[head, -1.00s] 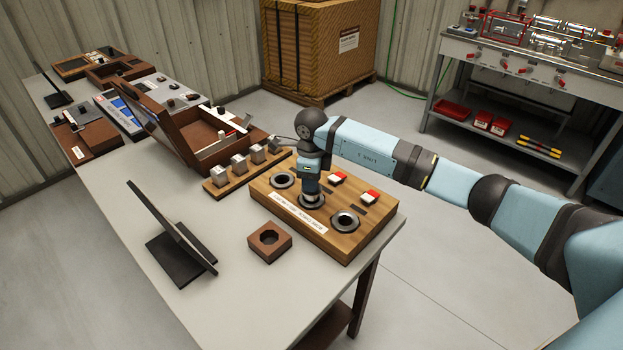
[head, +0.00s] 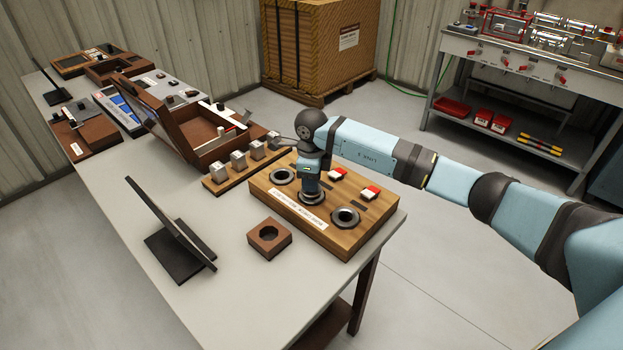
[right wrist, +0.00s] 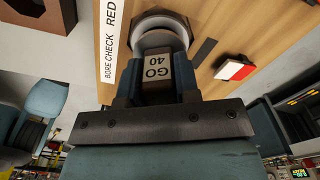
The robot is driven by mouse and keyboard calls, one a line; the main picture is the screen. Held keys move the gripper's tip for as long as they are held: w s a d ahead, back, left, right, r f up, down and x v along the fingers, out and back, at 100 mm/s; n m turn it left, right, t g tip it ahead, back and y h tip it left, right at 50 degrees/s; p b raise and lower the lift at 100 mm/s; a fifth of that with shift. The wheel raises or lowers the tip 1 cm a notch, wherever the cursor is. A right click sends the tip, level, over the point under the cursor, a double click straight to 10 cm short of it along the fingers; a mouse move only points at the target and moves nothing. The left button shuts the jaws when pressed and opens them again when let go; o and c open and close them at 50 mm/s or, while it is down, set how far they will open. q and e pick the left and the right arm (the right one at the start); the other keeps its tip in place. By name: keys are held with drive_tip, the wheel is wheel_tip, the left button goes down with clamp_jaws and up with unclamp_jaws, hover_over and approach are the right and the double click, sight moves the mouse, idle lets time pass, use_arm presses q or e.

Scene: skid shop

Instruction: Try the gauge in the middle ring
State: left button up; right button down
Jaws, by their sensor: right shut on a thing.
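A wooden board (head: 262,196) on the bench carries three metal rings in a row: left ring (head: 283,176), middle ring (head: 312,198) and right ring (head: 345,218). My right gripper (head: 311,189) points down at the middle ring. In the right wrist view it is shut on the gauge (right wrist: 158,72), whose handle reads "GO 40". The gauge's lower end meets the middle ring (right wrist: 160,22); how deep it sits is hidden. The gauge looks upright. My left gripper is out of view.
Two red-and-white blocks (head: 338,174) (head: 370,192) sit on the board behind the rings. A brown holder with a round hole (head: 269,239) stands in front. A row of metal blocks on a strip (head: 240,170), an open case (head: 190,150) and a dark stand (head: 180,250) are to the left.

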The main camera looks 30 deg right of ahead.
drive_tip(key=shift+f+b, duration=0.5)
drive_tip(key=shift+f, duration=0.35)
idle(1.1)
drive_tip(key=shift+r, duration=0.1)
drive_tip(key=shift+r+p, duration=0.45)
drive_tip(key=shift+r, duration=0.1)
drive_tip(key=shift+r+p, duration=0.8)
drive_tip(key=shift+r, duration=0.75)
drive_tip(key=shift+r+p, duration=1.3)
drive_tip(key=shift+r, duration=1.1)
